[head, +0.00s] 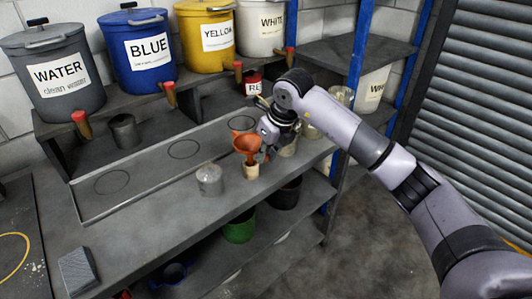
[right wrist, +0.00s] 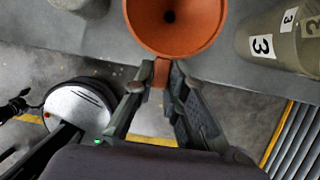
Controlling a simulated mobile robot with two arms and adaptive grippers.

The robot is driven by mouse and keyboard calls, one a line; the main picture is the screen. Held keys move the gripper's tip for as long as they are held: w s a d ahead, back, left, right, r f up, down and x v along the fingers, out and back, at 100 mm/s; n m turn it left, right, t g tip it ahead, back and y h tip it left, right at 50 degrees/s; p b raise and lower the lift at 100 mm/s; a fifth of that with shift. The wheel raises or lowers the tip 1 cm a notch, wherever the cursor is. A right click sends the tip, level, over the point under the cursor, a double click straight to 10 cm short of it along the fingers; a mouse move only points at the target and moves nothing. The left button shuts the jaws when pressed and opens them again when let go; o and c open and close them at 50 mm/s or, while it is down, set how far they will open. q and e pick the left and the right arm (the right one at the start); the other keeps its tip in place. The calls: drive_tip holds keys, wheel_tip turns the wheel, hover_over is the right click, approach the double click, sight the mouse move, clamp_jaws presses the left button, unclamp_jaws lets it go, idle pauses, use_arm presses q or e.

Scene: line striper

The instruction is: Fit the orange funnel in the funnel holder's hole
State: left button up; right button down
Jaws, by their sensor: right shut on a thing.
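The orange funnel (head: 246,143) is upright, mouth up, over the front part of the bench in the head view. My right gripper (head: 265,147) is at its right side. In the right wrist view, the right gripper (right wrist: 160,75) is shut on the small tab at the rim of the funnel (right wrist: 205,28), whose round mouth faces the camera. A pale short cylinder (head: 251,171) stands directly below the funnel. I cannot tell whether the spout is in it or above it. I cannot make out the funnel holder's hole. My left gripper is not in view.
A clear jar (head: 209,179) stands left of the funnel. A cup marked 3 (right wrist: 285,38) is close at right in the wrist view. Labelled tanks line the back shelf (head: 93,118). The bench's left part is mostly clear.

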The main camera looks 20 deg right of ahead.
sight(268, 160)
drive_tip(key=shift+f+b, duration=0.8)
drive_tip(key=shift+f, duration=0.35)
idle(0.4)
drive_tip(key=shift+f+b, duration=0.55)
drive_tip(key=shift+f, duration=0.15)
drive_tip(key=c, duration=1.5)
unclamp_jaws()
drive_tip(key=shift+c, duration=0.2)
drive_tip(key=shift+o, duration=0.3)
drive_tip(key=p+v, duration=0.4)
drive_tip(key=v, duration=0.4)
